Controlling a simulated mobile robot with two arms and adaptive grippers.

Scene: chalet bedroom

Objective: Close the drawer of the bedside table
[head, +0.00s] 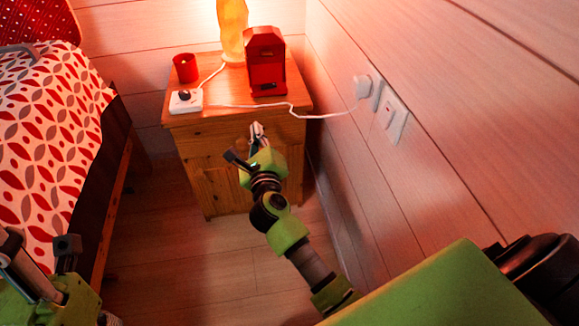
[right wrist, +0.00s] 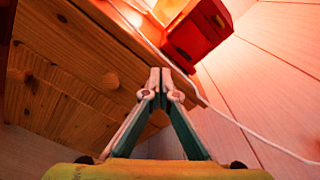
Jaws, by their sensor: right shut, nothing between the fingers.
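The wooden bedside table (head: 212,175) stands against the far wall at the top centre of the head view. Its drawer (right wrist: 75,45) shows in the right wrist view as a wooden front with a round knob (right wrist: 110,80). I cannot tell whether any gap is left around the drawer. My right gripper (head: 257,130) is shut and empty, with its fingertips by the upper front of the table, right of the knob in the wrist view. I cannot tell whether they touch. My left gripper (head: 67,246) is at the lower left, beside the bed; its jaw opening is unclear.
On the tabletop are a lit lamp (head: 232,30), a red box-shaped object (head: 266,65), a red cup (head: 186,68) and a white socket block (head: 186,101). A white cable (head: 330,114) runs to the right wall. The bed (head: 50,140) is at left; floor before the table is clear.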

